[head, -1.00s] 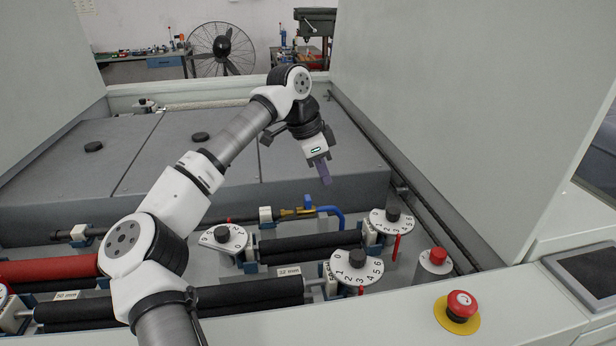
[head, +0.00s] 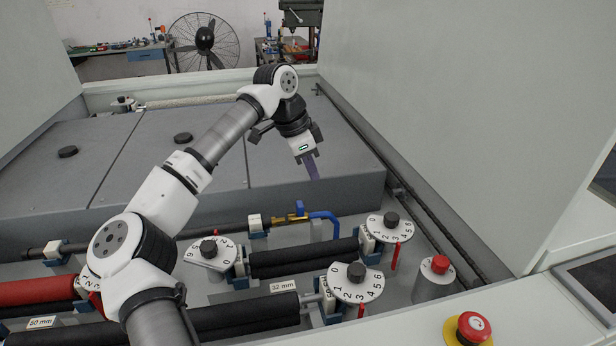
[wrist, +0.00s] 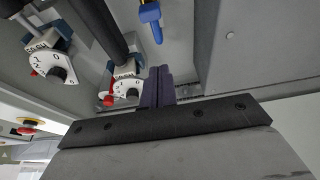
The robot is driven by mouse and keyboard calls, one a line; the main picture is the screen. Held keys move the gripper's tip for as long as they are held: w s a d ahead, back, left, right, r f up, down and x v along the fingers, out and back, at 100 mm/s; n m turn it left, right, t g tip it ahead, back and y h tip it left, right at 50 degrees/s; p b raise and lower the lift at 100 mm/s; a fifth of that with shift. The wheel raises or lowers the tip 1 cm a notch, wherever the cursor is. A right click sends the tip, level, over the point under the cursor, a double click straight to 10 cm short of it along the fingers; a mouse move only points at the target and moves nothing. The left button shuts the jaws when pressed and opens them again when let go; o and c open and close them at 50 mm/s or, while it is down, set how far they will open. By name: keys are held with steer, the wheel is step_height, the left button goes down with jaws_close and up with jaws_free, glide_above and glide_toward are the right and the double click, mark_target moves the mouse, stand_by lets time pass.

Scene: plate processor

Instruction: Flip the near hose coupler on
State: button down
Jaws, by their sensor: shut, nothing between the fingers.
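A brass hose coupler (head: 286,219) with a small blue lever (head: 299,208) sits at the front of the grey covers, on the end of a dark rod. The lever appears to stand upright. My gripper (head: 315,176) is shut and empty, its purple fingers pointing down above and slightly right of the coupler, clearly apart from it. The fingers (wrist: 158,85) also show closed together in the wrist view. A blue hose part (wrist: 150,14) shows at the top of that view; the brass body is not clear there.
Numbered dials with black knobs (head: 356,272) and red pointers stand around black rollers (head: 300,258). A red button on a grey post (head: 433,285) and an emergency stop (head: 471,327) are at the right. The grey covers (head: 240,150) lie behind; a tall panel (head: 450,110) rises right.

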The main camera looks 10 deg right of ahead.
mark_target(298, 204)
steer(key=p+x, duration=0.3)
steer(key=x, duration=0.6)
steer(key=a, duration=0.1)
steer(key=a+p, duration=0.1)
steer(key=a, duration=0.2)
steer(key=shift+r+p, duration=0.25)
steer(key=shift+p, duration=0.05)
steer(key=shift+a+b, duration=0.4)
steer(key=shift+a, duration=0.9)
